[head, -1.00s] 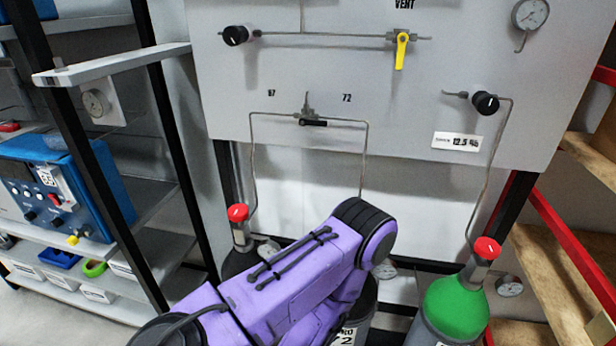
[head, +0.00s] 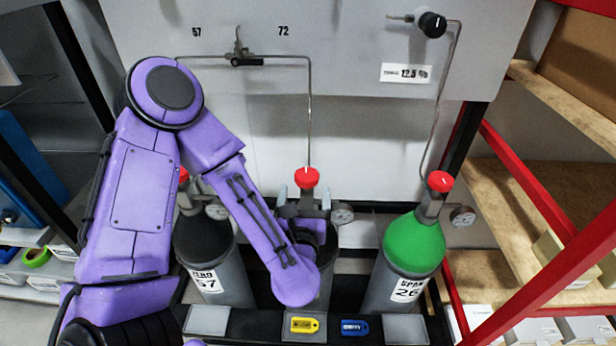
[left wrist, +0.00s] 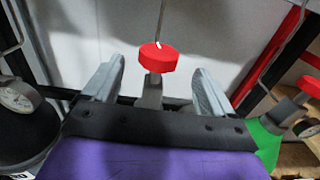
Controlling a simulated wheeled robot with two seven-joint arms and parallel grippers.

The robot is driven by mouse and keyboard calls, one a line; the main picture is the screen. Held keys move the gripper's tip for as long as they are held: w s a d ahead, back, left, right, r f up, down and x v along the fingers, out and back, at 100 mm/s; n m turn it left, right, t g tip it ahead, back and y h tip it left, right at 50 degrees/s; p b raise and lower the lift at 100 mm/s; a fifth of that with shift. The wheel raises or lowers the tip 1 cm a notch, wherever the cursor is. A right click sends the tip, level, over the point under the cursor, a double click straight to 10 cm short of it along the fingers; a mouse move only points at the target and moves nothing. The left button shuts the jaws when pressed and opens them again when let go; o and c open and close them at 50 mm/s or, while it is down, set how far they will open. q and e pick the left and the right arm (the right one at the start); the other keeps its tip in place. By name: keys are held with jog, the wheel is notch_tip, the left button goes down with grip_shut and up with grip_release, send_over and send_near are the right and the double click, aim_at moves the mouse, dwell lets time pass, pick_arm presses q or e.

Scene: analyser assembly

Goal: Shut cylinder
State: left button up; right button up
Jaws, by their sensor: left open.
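Three gas cylinders stand in a row in the head view. The left dark one (head: 205,250) is labelled 57, and the right one with a green shoulder (head: 413,245) is labelled 26. The middle one is mostly hidden behind my left arm; its red valve knob (head: 307,178) shows above. My left gripper (head: 306,196) is open, with its fingers on either side of the middle valve. In the left wrist view the red knob (left wrist: 158,57) sits between the two spread fingers, with gaps on both sides. My right gripper is not in view.
A grey panel (head: 350,75) with thin pipes and a black-handled valve (head: 246,61) is behind the cylinders. Red-framed wooden shelves (head: 530,190) stand at right.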

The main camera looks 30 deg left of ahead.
aim_at(308, 169)
pick_arm(q)
jog(key=w+a+b, duration=0.1)
jog(key=b, duration=0.1)
jog(key=w+a+f+b, duration=0.1)
jog(key=w+b, duration=0.1)
jog(key=b, duration=0.1)
jog(key=shift+f+b, duration=0.15)
jog(key=shift+b, duration=0.2)
jog(key=shift+w+a+r+p, duration=0.35)
jog(key=shift+w+r+p, duration=0.25)
jog(key=shift+r+p, duration=0.1)
jog(key=x, duration=0.3)
jog(key=shift+d+p, duration=0.1)
jog(key=shift+p, duration=0.3)
jog(key=shift+w+a+f, duration=0.15)
jog(key=shift+w+a, duration=0.15)
jog(key=shift+w, duration=0.2)
jog(key=c, duration=1)
